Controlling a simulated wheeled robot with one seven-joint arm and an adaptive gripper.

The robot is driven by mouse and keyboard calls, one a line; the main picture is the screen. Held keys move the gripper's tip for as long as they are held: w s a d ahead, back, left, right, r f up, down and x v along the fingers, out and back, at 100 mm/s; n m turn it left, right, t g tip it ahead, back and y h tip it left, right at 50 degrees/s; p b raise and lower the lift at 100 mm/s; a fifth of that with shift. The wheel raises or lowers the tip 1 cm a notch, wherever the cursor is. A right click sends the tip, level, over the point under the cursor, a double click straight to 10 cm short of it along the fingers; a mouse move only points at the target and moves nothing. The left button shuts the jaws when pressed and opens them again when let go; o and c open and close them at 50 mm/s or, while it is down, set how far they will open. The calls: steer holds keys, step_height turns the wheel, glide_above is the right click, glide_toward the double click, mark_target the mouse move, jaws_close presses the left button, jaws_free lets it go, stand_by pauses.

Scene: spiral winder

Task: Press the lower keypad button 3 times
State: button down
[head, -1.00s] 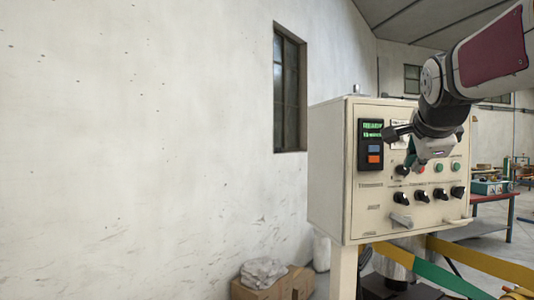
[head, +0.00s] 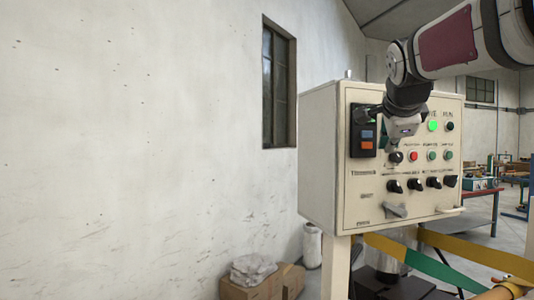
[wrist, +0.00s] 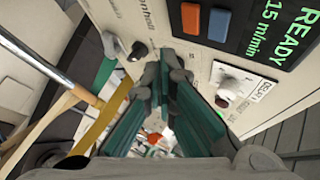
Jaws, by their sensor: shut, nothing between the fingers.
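The dark keypad (head: 357,151) is on the left of the control cabinet's front. Its blue upper button (head: 367,134) and orange lower button (head: 367,145) show in the head view. In the wrist view the orange button (wrist: 190,18) and blue button (wrist: 219,25) are near the top edge, beside a display (wrist: 273,35) reading READY 15 m/min. My gripper (head: 364,116) is shut and empty. In the wrist view the gripper (wrist: 165,65) points at the panel, apart from both buttons; contact cannot be told.
The cream cabinet (head: 320,160) carries several black knobs (head: 415,184), a red button (head: 413,156) and a lit green lamp (head: 433,126). A lever (head: 395,210) sticks out below. Yellow-green belts (head: 435,268) run at lower right.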

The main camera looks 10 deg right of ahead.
steer(key=shift+w+a+b, duration=0.25)
steer(key=shift+w+b, duration=0.7)
steer(key=shift+w, duration=0.3)
steer(key=shift+w, duration=0.1)
stand_by(0.6)
steer(key=shift+w+a+b, duration=0.1)
steer(key=shift+w+b, duration=0.2)
steer(key=shift+b, duration=0.2)
steer(key=shift+w+a+b, duration=0.1)
steer(key=shift+w+b, duration=0.25)
steer(key=shift+w, duration=0.1)
stand_by(0.5)
steer(key=shift+s, duration=0.85)
steer(key=s, duration=0.2)
steer(key=s+d+p, duration=0.1)
steer(key=s, duration=0.2)
steer(key=shift+d, duration=0.15)
stand_by(0.3)
